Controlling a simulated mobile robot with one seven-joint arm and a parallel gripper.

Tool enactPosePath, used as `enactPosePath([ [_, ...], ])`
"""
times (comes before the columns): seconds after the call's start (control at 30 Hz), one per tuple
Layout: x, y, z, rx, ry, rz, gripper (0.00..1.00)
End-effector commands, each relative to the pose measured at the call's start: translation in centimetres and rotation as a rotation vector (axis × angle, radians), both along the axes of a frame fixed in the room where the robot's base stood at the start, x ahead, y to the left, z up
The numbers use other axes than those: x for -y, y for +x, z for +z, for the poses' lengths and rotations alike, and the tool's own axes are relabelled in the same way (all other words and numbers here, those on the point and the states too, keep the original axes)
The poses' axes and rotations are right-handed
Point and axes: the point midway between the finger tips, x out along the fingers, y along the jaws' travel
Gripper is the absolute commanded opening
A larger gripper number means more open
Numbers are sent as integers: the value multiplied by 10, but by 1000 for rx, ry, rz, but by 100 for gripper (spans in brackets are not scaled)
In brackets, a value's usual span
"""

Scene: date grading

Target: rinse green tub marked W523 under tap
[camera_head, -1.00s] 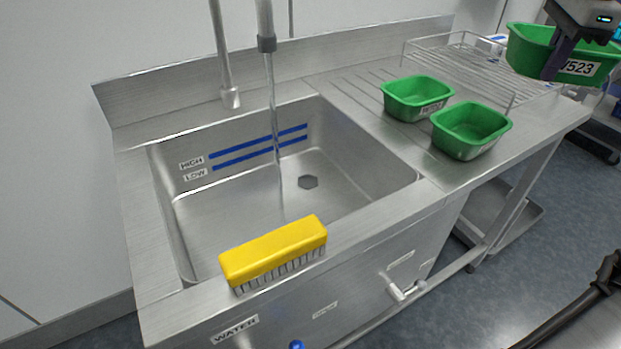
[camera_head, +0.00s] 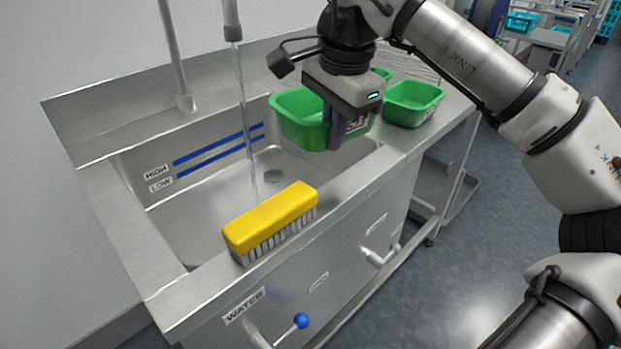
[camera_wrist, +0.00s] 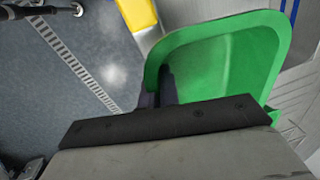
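The held green tub (camera_head: 297,120) is over the right part of the sink, to the right of the falling water. Its label is partly covered by a finger; it read 523 in the earlier head view. My gripper (camera_head: 334,128) is shut on the tub's near wall. In the wrist view the tub (camera_wrist: 235,60) looks empty, with a dark finger inside its rim. Water (camera_head: 245,130) runs from the tap (camera_head: 232,25) into the sink (camera_head: 215,215), apart from the tub.
A yellow brush (camera_head: 270,218) lies on the sink's front rim. Another green tub (camera_head: 413,103) stands on the drainboard at right; a further one is mostly hidden behind my gripper. A blue-knobbed lever (camera_head: 301,320) is below the WATER label.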

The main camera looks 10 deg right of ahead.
Motion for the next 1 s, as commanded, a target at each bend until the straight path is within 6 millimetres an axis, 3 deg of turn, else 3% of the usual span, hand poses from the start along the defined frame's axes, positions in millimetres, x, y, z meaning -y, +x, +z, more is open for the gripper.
enactPosePath([
  [0.13,-28,-33,-22,0,0,98,0],
  [0.33,-41,-48,-29,-1,-1,139,0],
  [1.0,-84,10,-28,-1,-2,141,0],
])
